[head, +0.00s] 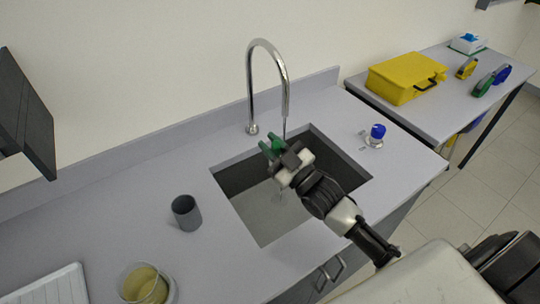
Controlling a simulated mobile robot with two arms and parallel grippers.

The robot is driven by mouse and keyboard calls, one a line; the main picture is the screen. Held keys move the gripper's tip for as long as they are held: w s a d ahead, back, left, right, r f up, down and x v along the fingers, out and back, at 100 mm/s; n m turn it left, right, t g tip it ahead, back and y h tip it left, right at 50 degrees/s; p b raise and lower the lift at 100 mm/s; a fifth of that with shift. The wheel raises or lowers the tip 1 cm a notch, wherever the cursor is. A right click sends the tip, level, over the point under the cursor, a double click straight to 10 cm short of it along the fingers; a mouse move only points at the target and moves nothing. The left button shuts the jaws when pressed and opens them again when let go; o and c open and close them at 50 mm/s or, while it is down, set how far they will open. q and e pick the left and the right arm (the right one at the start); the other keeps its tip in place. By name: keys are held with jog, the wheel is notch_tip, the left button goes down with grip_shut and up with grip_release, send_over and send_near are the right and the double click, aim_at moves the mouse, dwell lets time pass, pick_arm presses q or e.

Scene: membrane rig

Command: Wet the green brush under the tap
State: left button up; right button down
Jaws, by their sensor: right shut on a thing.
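My right gripper (285,159) is shut on the green brush (269,149) and holds it above the grey sink (248,214). Only green parts of the brush show past the jaws; the rest is hidden by the gripper. The chrome tap (250,88) arches over the sink, and its spout ends just above the brush and gripper. A thin line like running water drops from the spout beside the brush. I cannot tell whether it touches the brush. A blue knob (377,131) stands on the counter right of the sink. My left gripper is out of view.
A dark grey cup (186,213) stands left of the sink. A yellowish beaker (145,286) and a white ridged tray (52,288) are at the front left. A yellow case (405,79) lies on the side table. A dark panel (28,115) juts in at left.

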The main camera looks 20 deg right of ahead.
jog(key=w+d+b, duration=0.1)
jog(key=w+b, duration=0.1)
jog(key=w, duration=0.1)
jog(key=w+d+f+b, duration=0.1)
jog(key=shift+w+d, duration=0.2)
jog(key=shift+d, duration=0.1)
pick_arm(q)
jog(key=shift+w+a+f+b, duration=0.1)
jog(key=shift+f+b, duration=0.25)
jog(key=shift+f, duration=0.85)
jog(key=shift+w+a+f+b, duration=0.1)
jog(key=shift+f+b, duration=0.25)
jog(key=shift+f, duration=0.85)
pick_arm(e)
jog(key=shift+w+d+f, duration=0.15)
jog(key=shift+w+d, duration=0.25)
jog(key=shift+w, duration=0.3)
jog(key=shift+w+d+f, duration=0.1)
jog(key=shift+w+d, duration=0.3)
jog(key=shift+w, duration=0.3)
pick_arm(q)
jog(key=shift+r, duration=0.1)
pick_arm(e)
jog(key=shift+s, duration=0.1)
